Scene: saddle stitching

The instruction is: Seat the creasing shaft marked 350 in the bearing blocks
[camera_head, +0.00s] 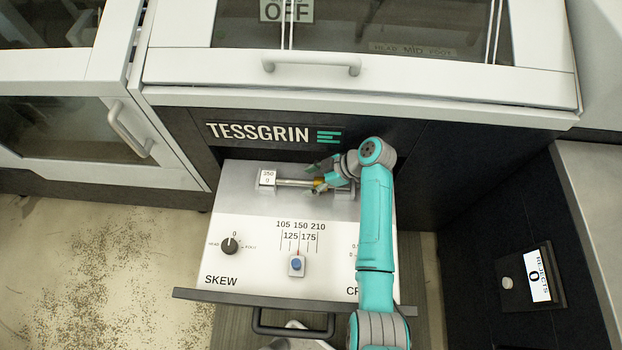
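The creasing shaft (293,183) is a thin silvery rod lying crosswise at the back of the white panel. A white tag (267,176) reading 350 with a 0 below it is at its left end, over the left bearing block (264,188). The right bearing block (345,194) is partly hidden behind my gripper. A yellowish part shows on the shaft beside my fingers. My gripper (318,177) is at the shaft's right part, with a dark finger above the rod. Whether the fingers touch it, and whether the shaft rests fully in both blocks, I cannot tell.
The panel (225,262) carries a skew knob (230,245) and a blue button (297,264) under a number scale. A dark-handled drawer front (290,322) is below. The black machine face (420,150) rises close behind. A rejects box (527,280) is at right.

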